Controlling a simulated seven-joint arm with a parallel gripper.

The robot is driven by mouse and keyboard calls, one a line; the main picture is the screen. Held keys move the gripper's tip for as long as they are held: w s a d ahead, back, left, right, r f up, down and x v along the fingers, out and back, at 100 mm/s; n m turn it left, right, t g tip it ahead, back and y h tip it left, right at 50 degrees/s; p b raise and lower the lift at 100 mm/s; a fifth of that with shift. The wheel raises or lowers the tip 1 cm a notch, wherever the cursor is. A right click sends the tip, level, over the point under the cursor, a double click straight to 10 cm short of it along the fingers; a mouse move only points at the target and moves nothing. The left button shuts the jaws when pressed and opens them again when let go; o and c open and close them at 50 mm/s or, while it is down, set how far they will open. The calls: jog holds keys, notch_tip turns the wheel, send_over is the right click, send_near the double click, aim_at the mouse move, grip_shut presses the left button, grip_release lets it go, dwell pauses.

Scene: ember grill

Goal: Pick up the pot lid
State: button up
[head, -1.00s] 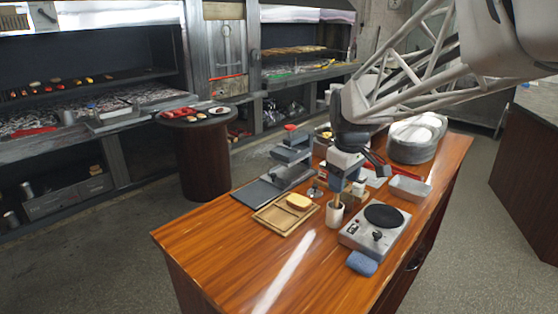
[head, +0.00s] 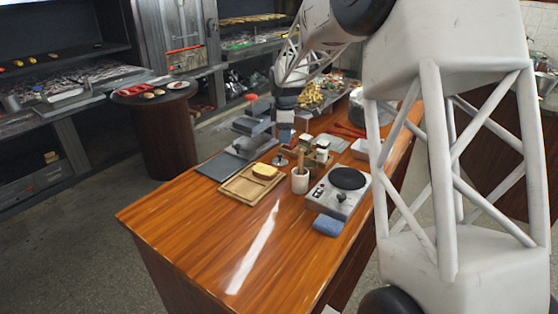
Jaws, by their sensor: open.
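A small round metal lid with a knob (head: 281,161), which looks like the pot lid, lies on the wooden counter (head: 200,235). It sits between the cutting board and the white cup. My gripper (head: 284,146) points down just behind and above the lid in the picture. It is open; its fingertips are small and hard to make out. I see no object held in it. I cannot tell the exact gap between gripper and lid.
A wooden board with a yellow block (head: 264,171) lies left of the lid. A white cup (head: 300,182), a hot plate (head: 347,179) and a blue sponge (head: 328,225) stand to the right. A grey stepped device (head: 254,130) is behind. The counter's front left is clear.

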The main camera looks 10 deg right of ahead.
aim_at(280, 154)
jog(key=w+f, duration=0.1)
jog(key=w, duration=0.1)
jog(key=w+f+n, duration=0.1)
jog(key=w+f, duration=0.1)
jog(key=w+f+n, duration=0.1)
jog(key=w+f, duration=0.1)
jog(key=w, duration=0.1)
jog(key=shift+f, duration=0.2)
jog(key=shift+f, duration=0.1)
jog(key=shift+f, duration=1.15)
jog(key=shift+f, duration=0.15)
jog(key=shift+a+f, duration=0.15)
jog(key=shift+f, duration=1.1)
jog(key=shift+a+f, duration=0.1)
jog(key=shift+f, duration=1.15)
